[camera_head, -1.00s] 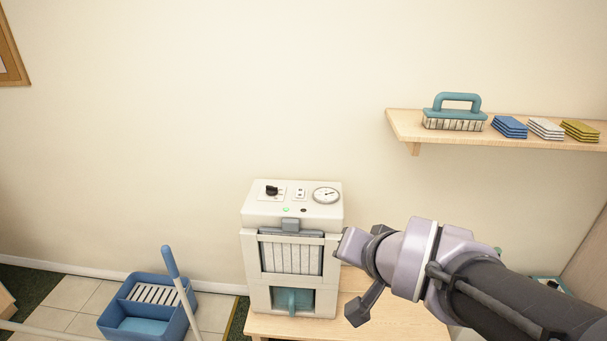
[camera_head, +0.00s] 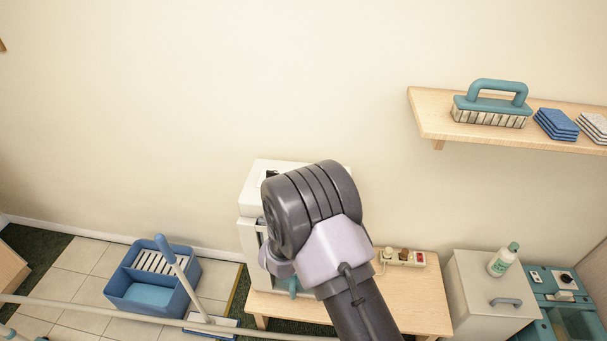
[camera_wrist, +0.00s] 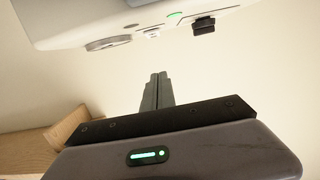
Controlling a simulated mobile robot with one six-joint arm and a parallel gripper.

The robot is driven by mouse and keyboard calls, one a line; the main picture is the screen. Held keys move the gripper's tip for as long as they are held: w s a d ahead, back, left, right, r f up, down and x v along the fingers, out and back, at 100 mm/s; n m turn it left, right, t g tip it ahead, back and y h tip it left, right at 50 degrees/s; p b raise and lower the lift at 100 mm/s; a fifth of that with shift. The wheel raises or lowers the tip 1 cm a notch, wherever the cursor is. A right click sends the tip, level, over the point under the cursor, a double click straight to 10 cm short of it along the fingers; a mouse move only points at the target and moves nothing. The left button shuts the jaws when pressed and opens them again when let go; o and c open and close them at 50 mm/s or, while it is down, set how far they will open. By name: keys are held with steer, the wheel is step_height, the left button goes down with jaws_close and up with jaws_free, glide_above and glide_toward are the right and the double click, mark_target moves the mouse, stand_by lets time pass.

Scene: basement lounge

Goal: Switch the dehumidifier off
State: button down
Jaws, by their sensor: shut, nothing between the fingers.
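The white dehumidifier (camera_head: 250,192) stands on a low wooden table, largely hidden behind my arm in the head view. In the wrist view the dehumidifier (camera_wrist: 60,18) appears upside down along the top, with its round gauge (camera_wrist: 108,44), a small white switch (camera_wrist: 151,34), a lit green lamp (camera_wrist: 174,14) and a black knob (camera_wrist: 203,25). In the head view only a dark bit of the knob (camera_head: 271,173) shows beside my arm. My gripper (camera_wrist: 158,78) is shut and empty, apart from the panel in the wrist view. The head view hides its fingers.
The wooden table (camera_head: 425,310) carries a power strip (camera_head: 405,258) at right. A wall shelf (camera_head: 435,125) holds a brush (camera_head: 492,104) and sponges. A blue mop bucket (camera_head: 150,295) stands left. A grey cabinet (camera_head: 485,310) with a bottle (camera_head: 503,261) stands right.

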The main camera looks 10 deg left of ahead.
steer(key=w, duration=0.3)
steer(key=w+f+b, duration=0.1)
steer(key=w, duration=0.2)
steer(key=w+b, duration=0.1)
steer(key=w, duration=0.2)
steer(key=shift+w+d+f, duration=0.25)
steer(key=shift+w, duration=0.05)
steer(key=shift+w+f+b, duration=0.2)
steer(key=shift+f+b, duration=0.2)
steer(key=shift+f, duration=0.25)
steer(key=shift+w+f+b, duration=0.2)
steer(key=shift+f+b, duration=0.2)
steer(key=shift+f, duration=0.2)
steer(key=shift+w+f, duration=0.1)
steer(key=shift+f, duration=0.5)
